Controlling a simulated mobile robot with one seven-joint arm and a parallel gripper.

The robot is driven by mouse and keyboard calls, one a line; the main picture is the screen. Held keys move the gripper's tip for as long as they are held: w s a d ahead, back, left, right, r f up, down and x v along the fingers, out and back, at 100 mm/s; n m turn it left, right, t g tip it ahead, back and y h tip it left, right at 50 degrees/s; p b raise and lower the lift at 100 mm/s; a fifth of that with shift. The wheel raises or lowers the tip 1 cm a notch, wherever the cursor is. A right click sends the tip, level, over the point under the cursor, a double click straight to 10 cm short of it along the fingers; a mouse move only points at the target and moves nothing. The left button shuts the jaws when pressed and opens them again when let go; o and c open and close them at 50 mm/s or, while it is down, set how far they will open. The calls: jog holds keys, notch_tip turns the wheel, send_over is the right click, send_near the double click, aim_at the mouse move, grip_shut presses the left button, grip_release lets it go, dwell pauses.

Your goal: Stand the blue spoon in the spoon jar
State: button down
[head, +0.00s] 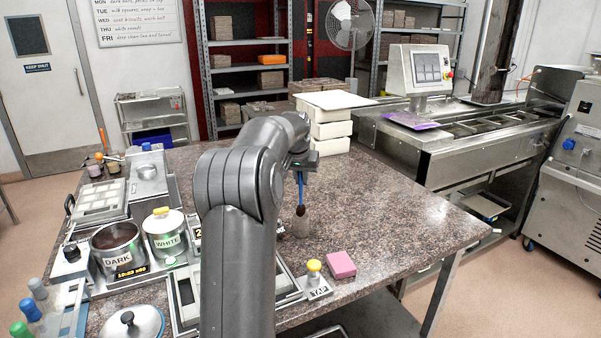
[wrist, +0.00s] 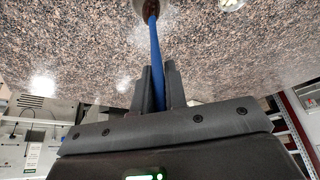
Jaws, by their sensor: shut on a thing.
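The blue spoon (head: 300,186) hangs upright below my gripper (head: 299,167), its dark brown bowl end pointing down. In the wrist view my gripper (wrist: 158,75) is shut on the blue handle (wrist: 155,45), and the dark end shows at the top edge. The jar is not clear there.
The DARK pot (head: 118,255) and WHITE pot (head: 165,240) are at the left. Stacked cream trays (head: 330,130) stand at the back. The table right of the jar is clear.

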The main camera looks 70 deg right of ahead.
aim_at(301, 193)
jog(key=shift+f, duration=2.8)
jog(key=c, duration=1.4)
grip_release()
jog(key=shift+o, duration=0.2)
jog(key=v, duration=1)
jog(key=shift+r, duration=0.35)
jog(key=shift+a, duration=0.2)
